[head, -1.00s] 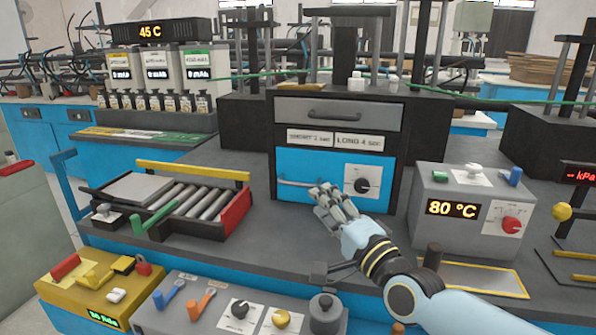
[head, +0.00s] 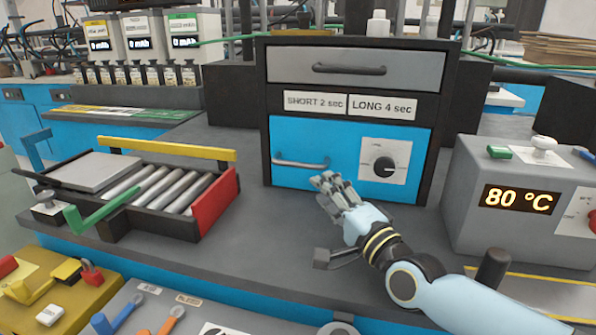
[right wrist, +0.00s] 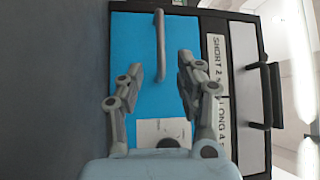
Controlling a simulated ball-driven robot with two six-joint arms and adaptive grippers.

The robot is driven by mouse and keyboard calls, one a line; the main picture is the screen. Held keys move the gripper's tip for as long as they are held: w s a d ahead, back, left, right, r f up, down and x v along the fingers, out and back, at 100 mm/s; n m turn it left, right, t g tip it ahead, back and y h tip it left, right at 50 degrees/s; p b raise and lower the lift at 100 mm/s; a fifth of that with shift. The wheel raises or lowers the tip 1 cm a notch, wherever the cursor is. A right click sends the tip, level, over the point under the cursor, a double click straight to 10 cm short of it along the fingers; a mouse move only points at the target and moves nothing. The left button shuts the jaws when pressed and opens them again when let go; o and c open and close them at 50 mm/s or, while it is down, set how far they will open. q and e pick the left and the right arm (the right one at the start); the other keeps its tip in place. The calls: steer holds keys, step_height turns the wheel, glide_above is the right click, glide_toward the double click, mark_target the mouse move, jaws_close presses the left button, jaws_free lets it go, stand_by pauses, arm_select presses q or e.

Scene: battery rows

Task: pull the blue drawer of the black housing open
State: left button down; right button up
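The black housing (head: 264,128) stands on the grey bench, with a grey drawer on top and the blue drawer (head: 340,140) below; the blue drawer looks shut. Its bar handle (head: 300,163) is at the left of the blue front, and a black knob on a white plate is at the right. My right gripper (head: 330,183) is in front of the blue drawer, just below and right of the handle. In the right wrist view its fingers (right wrist: 160,72) are spread and empty, with the handle (right wrist: 160,45) ahead between them, not gripped. My left gripper is not in view.
A roller tray (head: 140,190) with a red end and a green lever lies to the left. A grey box reading 80 °C (head: 520,190) stands to the right of my arm. Yellow and grey control boxes sit at the front edge. The bench between tray and housing is clear.

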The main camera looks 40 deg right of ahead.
mark_target(298, 166)
steer(key=w, duration=0.3)
steer(key=w+r, duration=0.1)
steer(key=w, duration=0.3)
steer(key=w+b, duration=0.1)
steer(key=w, duration=0.2)
steer(key=shift+w+d+r, duration=0.15)
steer(key=shift+w+d, duration=0.2)
jaws_close()
steer(key=shift+s, duration=0.1)
